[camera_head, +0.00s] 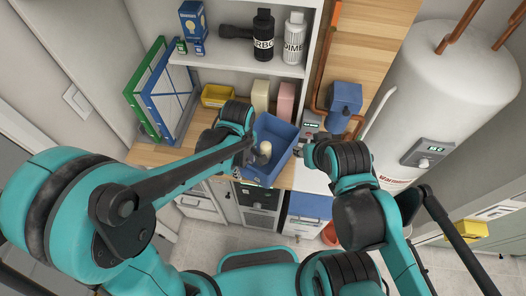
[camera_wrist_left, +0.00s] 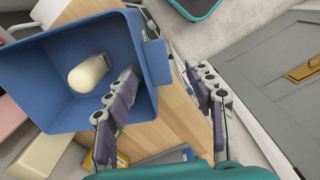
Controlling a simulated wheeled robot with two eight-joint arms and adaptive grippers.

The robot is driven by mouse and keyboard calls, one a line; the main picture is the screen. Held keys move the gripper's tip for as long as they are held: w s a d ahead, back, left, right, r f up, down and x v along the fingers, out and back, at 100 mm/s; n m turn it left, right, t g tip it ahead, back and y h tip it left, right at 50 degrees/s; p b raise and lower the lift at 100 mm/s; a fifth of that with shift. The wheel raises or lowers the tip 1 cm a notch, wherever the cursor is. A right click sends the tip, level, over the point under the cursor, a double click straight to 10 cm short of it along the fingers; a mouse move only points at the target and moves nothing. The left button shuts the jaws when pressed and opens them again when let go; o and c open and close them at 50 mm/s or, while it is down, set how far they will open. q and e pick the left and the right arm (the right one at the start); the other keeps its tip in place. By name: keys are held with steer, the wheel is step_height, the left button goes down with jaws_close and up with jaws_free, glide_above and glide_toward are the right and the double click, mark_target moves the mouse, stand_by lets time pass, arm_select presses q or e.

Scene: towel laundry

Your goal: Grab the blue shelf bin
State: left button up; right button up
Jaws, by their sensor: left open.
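The blue bin (camera_head: 278,131) stands on the wooden counter near the middle of the head view. A cream rounded item (camera_head: 265,148) lies inside it. In the left wrist view, the open blue bin (camera_wrist_left: 45,75) fills the upper left, with the cream item (camera_wrist_left: 90,73) inside. My left gripper (camera_head: 245,154) is open at the bin's left side. In the wrist view my left gripper (camera_wrist_left: 162,75) has one finger inside the bin and the other outside, with the bin's side wall between them. My right gripper (camera_head: 306,150) is just right of the bin; its jaws are unclear.
A yellow bin (camera_head: 216,96) and cream and pink boxes (camera_head: 260,96) stand behind the bin. A white shelf (camera_head: 240,62) with bottles is above. Green and blue frames (camera_head: 165,100) lean at left. A blue box with copper pipe (camera_head: 345,97) and a white tank (camera_head: 450,85) are at right.

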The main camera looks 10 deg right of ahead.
mark_target(246, 172)
arm_select(q)
steer(key=f, duration=0.4)
steer(key=shift+w+d+f+b, duration=0.1)
steer(key=shift+w+f+b, duration=0.1)
steer(key=shift+f+b, duration=0.15)
steer(key=shift+c, duration=0.3)
jaws_close()
steer(key=shift+r, duration=0.1)
